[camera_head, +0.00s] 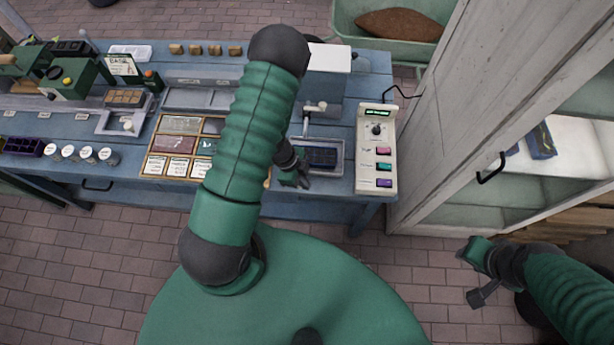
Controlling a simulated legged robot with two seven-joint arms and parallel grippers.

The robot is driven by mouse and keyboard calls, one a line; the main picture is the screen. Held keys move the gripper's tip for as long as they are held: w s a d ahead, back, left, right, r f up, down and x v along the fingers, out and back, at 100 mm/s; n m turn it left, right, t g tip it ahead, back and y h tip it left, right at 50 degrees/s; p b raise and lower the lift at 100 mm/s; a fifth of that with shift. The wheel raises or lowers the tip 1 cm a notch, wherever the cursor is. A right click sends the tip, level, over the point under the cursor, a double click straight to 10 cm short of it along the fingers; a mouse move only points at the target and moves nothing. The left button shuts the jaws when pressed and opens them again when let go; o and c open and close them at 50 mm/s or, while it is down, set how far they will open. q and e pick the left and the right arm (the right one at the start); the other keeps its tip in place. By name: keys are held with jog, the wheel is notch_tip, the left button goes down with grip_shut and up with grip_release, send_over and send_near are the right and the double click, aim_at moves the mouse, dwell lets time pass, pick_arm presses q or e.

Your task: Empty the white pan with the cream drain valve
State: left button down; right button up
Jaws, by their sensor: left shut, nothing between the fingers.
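A pale pan (105,127) with a small cream knob-like part stands on the left of the blue bench; its contents are too small to tell. I cannot tell for sure which is the task's pan. My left gripper (298,180) is shut and empty, at the tray's front left corner. My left arm hides part of the bench. My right gripper (474,275) is open and empty, low at the right, away from the bench.
A white control box (376,160) with a dial and coloured buttons stands right of the tray. A gold-framed card rack (160,140) lies left of my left arm. A whitish cabinet (470,130) bounds the right side. Brick floor (80,260) is clear in front.

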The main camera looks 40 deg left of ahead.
pick_arm(q)
jog(key=m+p, duration=0.1)
jog(key=m, duration=0.1)
jog(key=s+a+m+g+p, duration=0.1)
jog(key=s+m+g+p, duration=0.1)
jog(key=m, duration=0.1)
jog(key=shift+s+a+m, duration=0.2)
jog(key=shift+s+m, duration=0.05)
jog(key=shift+m, duration=0.05)
jog(key=shift+w, duration=0.1)
jog(key=shift+w+p, duration=0.45)
jog(key=shift+w, duration=0.25)
jog(key=shift+d+r, duration=0.1)
jog(key=shift+d, duration=0.05)
notch_tip(320, 180, up, 10)
dwell(0.4)
